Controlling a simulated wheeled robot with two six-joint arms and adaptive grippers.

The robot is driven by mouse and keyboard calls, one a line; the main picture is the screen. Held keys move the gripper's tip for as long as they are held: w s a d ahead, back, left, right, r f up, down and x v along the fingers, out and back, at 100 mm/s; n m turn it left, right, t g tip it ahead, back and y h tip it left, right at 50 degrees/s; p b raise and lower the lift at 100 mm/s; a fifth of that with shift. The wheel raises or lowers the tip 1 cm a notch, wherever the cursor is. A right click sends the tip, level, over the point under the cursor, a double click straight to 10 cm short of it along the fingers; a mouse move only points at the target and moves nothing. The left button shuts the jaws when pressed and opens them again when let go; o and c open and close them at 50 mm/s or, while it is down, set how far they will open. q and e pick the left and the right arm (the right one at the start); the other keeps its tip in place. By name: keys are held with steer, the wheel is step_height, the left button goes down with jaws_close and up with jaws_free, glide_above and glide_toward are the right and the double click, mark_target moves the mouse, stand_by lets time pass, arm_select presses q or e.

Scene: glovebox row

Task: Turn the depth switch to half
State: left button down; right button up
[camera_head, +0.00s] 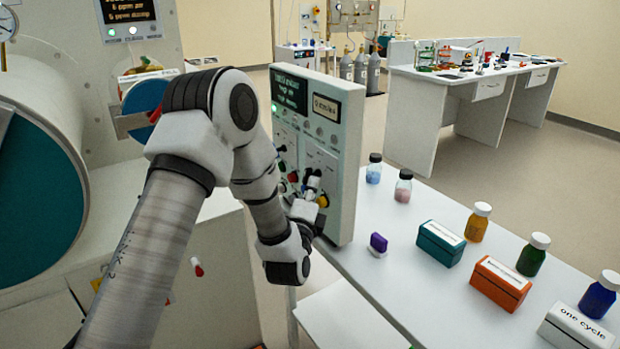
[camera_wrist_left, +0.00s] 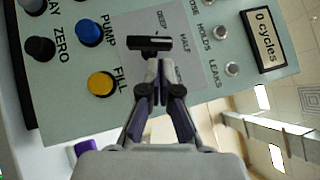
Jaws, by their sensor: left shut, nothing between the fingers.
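The depth switch (camera_wrist_left: 143,44) is a black bar knob with a pale mark. It shows in the left wrist view beside the labels DEEP and HALF, and its bar lies roughly across that picture. My left gripper (camera_wrist_left: 158,84) is shut and empty, its fingertips just below the knob in that view. I cannot tell if they touch it. In the head view the left gripper (camera_head: 312,190) is at the lower face of the upright control panel (camera_head: 345,172), and the arm partly hides the panel. My right gripper is not in view.
The panel also carries a yellow FILL button (camera_wrist_left: 101,84), a blue PUMP button (camera_wrist_left: 89,33) and a black ZERO knob (camera_wrist_left: 40,48). The white table (camera_head: 392,268) holds a purple item (camera_head: 378,243), bottles and boxes to the right. A large teal-ended cylinder (camera_head: 32,205) stands left.

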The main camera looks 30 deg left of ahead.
arm_select(q)
steer(key=shift+w+a+r, duration=0.1)
steer(key=shift+a+r, duration=0.1)
steer(key=shift+a, duration=0.35)
steer(key=shift+d, duration=0.15)
steer(key=shift+r+n+p, duration=0.15)
steer(key=shift+n+p, duration=0.15)
steer(key=shift+p, duration=0.3)
